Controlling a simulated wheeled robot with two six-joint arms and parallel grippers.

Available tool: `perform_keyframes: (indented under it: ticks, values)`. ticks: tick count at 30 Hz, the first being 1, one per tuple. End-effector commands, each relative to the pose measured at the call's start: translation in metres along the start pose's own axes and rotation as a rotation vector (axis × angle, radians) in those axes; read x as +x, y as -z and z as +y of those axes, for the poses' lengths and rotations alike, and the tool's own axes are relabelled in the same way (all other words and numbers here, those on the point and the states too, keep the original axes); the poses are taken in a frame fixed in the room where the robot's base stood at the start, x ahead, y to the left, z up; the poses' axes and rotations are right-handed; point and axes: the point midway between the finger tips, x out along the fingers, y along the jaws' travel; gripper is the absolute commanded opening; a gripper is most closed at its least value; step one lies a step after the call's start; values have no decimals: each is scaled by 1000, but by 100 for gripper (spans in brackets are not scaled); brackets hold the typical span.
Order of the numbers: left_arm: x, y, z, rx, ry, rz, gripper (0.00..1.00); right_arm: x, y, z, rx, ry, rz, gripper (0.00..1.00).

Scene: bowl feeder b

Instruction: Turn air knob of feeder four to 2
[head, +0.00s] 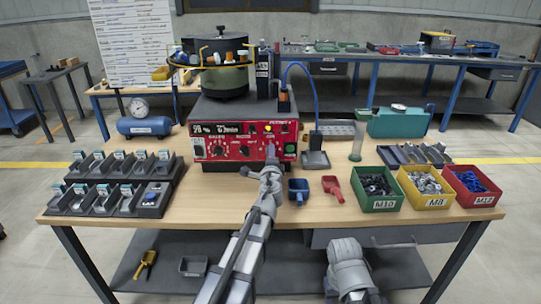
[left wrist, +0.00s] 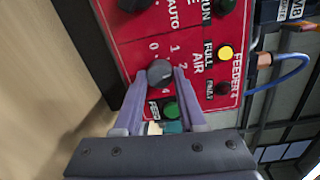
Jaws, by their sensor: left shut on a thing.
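Feeder four is a dark box with a red front panel (head: 228,150) at the table's back, a bowl (head: 224,70) on top. In the left wrist view the red panel (left wrist: 120,60) is turned sideways and reads FEEDER 4. The dark round air knob (left wrist: 159,72) sits beside the AIR label, with 0, 1 and 2 printed around it. My left gripper (head: 271,160) reaches the panel's right part. In the left wrist view its fingers (left wrist: 160,80) are shut on the knob, one on each side. I cannot read the knob's pointer.
Close to the knob are a green button (left wrist: 171,110) and a yellow lamp (left wrist: 225,53). A blue scoop (head: 298,188) and a red scoop (head: 333,188) lie right of my left arm. Bins of bolts (head: 378,204) stand at right, small grey bins (head: 104,198) at left.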

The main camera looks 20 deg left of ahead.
Motion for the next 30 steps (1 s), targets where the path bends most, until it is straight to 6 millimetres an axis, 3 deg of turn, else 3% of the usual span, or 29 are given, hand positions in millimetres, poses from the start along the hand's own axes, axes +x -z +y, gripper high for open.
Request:
perform_keyframes:
  ticks: [10,25,26,30]
  values:
    - [-1,0,0,106,-2,-4,0,0,0,0,0,0,0,50]
    - [-1,0,0,119,-2,-5,0,0,0,0,0,0,0,50]
    - [-1,0,0,119,-2,-5,42,0,0,0,0,0,0,50]
    - [-1,0,0,120,-2,-5,58,0,0,0,0,0,0,50]
